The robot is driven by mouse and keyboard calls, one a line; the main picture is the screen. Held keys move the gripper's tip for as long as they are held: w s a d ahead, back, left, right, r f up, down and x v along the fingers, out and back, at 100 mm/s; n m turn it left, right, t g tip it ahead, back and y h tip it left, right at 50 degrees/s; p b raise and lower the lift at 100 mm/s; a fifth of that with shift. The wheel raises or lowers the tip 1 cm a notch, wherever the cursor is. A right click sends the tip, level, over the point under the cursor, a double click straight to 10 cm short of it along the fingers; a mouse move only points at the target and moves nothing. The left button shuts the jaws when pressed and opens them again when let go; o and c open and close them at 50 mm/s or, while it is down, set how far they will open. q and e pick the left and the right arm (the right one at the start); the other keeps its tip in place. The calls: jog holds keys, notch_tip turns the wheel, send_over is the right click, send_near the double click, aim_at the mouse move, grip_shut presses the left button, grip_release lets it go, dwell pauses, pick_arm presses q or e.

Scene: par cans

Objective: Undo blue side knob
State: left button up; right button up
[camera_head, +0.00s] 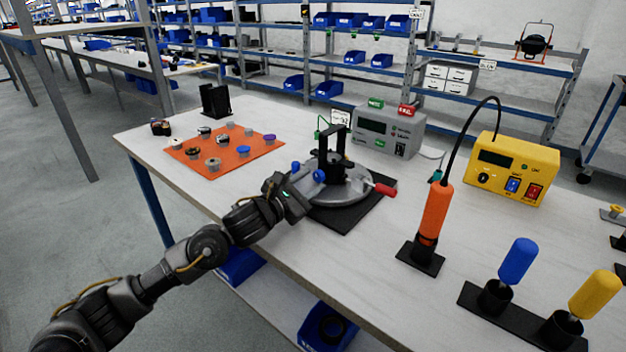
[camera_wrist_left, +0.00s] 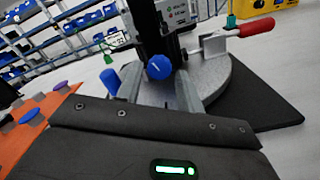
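The par can fixture is a round grey metal body (camera_head: 345,192) with an upright black yoke (camera_head: 334,140), on a black mat (camera_head: 340,216). A round blue side knob (camera_head: 320,176) sits at the yoke's near side; it also shows in the left wrist view (camera_wrist_left: 159,67). My left gripper (camera_head: 306,180) is close to this knob. In the left wrist view its two grey fingers (camera_wrist_left: 159,88) are apart, with the knob in line with the gap; whether they touch it I cannot tell. A second blue piece (camera_wrist_left: 110,80) stands left of the fingers. My right gripper is out of view.
A red-handled clamp (camera_head: 384,190) sticks out right of the body. An orange mat (camera_head: 215,165) with several small knobs lies left. A grey box (camera_head: 390,130) stands behind, a yellow box (camera_head: 510,170) and an orange tool (camera_head: 435,212) right.

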pick_arm(q)
jog(key=shift+x, duration=0.85)
jog(key=shift+c, duration=0.3)
jog(key=c, duration=0.6)
jog(key=shift+c, duration=0.2)
jog(key=shift+n, duration=0.4)
jog(key=n, duration=0.2)
jog(key=shift+n, duration=0.4)
jog(key=shift+a+n, duration=0.1)
jog(key=shift+n, duration=1.7)
